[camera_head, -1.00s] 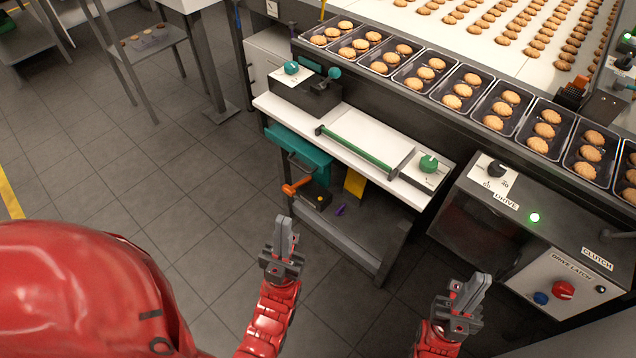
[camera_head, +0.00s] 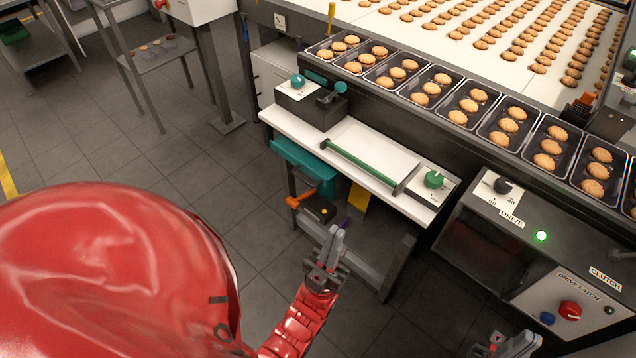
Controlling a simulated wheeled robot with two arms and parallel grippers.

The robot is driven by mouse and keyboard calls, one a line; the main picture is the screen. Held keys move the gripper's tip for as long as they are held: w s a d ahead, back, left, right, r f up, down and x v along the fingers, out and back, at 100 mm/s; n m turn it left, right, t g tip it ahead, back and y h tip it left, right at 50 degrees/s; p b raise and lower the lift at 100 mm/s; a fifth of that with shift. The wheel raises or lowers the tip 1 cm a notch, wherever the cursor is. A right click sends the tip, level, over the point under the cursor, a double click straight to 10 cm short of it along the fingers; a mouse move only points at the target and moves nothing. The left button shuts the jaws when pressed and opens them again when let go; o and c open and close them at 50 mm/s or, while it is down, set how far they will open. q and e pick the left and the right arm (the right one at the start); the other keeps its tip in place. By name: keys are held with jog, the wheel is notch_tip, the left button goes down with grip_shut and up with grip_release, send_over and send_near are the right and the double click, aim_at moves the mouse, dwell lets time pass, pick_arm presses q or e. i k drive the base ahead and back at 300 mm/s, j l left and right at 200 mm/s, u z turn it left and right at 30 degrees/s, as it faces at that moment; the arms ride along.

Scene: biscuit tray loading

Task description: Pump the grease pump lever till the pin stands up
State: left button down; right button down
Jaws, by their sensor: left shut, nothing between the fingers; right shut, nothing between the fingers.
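The grease pump (camera_head: 322,211) is a small dark box with a yellow-orange spot on top, under the white-topped bench. Its orange lever (camera_head: 299,200) sticks out to the left, roughly level. Whether a pin stands up from the pump is too small to tell. My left gripper (camera_head: 336,233) is shut and empty, just below and right of the pump in the picture, apparently apart from the lever. My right gripper (camera_head: 520,340) is shut and empty at the bottom edge, partly cut off, far from the pump.
A teal drawer (camera_head: 305,168) is above the pump, under the bench top (camera_head: 374,152). A yellow strip (camera_head: 359,199) hangs to the pump's right. The drive panel (camera_head: 560,300) stands at the right. Grey floor is clear left of the pump.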

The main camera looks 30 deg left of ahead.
aim_at(295, 204)
jog(key=j+z, duration=0.4)
jog(key=j, duration=0.3)
jog(key=j+z, duration=0.35)
jog(key=j, duration=0.4)
jog(key=k+j, duration=0.1)
jog(key=j, duration=0.85)
jog(key=k+j+z, duration=0.1)
jog(key=j, duration=0.4)
jog(key=k+j, duration=0.15)
jog(key=j, duration=0.8)
jog(key=k+z, duration=0.05)
